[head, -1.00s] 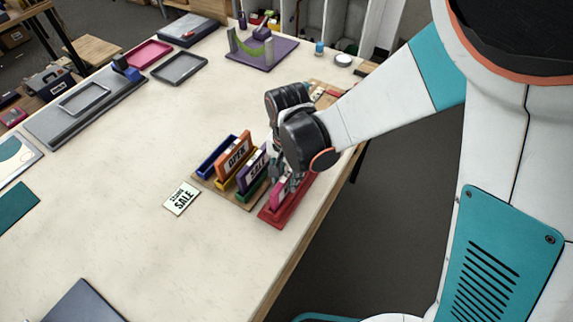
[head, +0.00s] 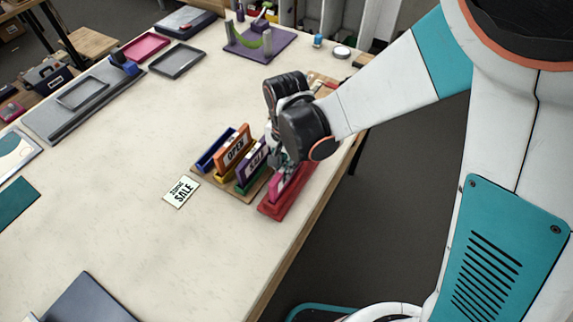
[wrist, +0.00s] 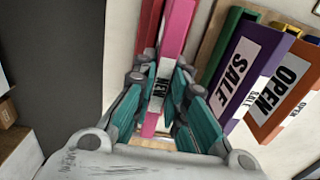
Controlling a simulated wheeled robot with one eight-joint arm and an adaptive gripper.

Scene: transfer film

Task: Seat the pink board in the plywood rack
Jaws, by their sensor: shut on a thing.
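The pink board (head: 284,184) stands at the red holder (head: 270,212) on the table's right side. In the wrist view the pink board (wrist: 178,32) runs between my gripper's (wrist: 160,98) teal fingers, which are shut on it; its white label shows. The red holder (wrist: 150,22) lies alongside it. I cannot tell whether the board's lower edge is clear of the holder. The plywood rack (head: 201,184) is just left of the red holder. It carries coloured slots, an orange OPEN board (head: 233,151) and a purple SALE board (head: 252,161). A green slot (wrist: 221,42) is nearest my gripper.
A purple stand (head: 262,48), a grey tray (head: 177,60) and a pink tray (head: 147,48) are at the back. The table's right edge is close to the red holder. The middle of the table is clear.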

